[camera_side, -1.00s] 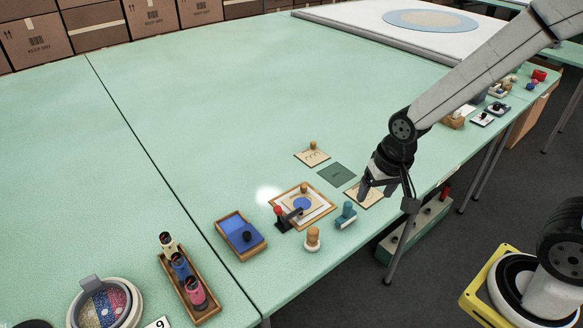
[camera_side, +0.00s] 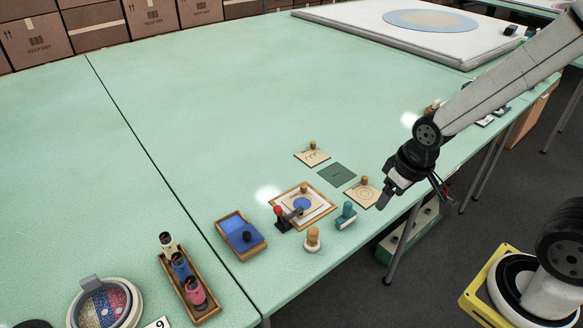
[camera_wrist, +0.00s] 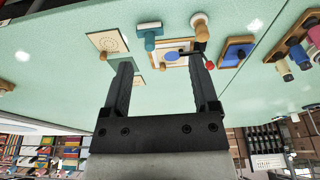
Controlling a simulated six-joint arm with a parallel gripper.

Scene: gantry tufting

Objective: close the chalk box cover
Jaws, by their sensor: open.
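A shallow wooden box (camera_side: 255,254) with a blue inside or panel and a black knob on it lies left of centre in the side view; it may be the chalk box, but I cannot make out a separate cover. It shows at the upper right of the wrist view (camera_wrist: 236,50). My gripper (camera_side: 388,196) hovers near the table's right edge, right of the circle-marked card. In the wrist view my gripper (camera_wrist: 161,62) has its two fingers apart with nothing held. It is well apart from the wooden box.
A framed pattern (camera_side: 325,210) with a red-knobbed lever, a teal stamp (camera_side: 346,216), a wooden-knobbed stamp (camera_side: 312,240) and marked cards (camera_side: 312,158) lie between gripper and box. A bottle rack (camera_side: 205,312) stands left. The table's far middle is clear.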

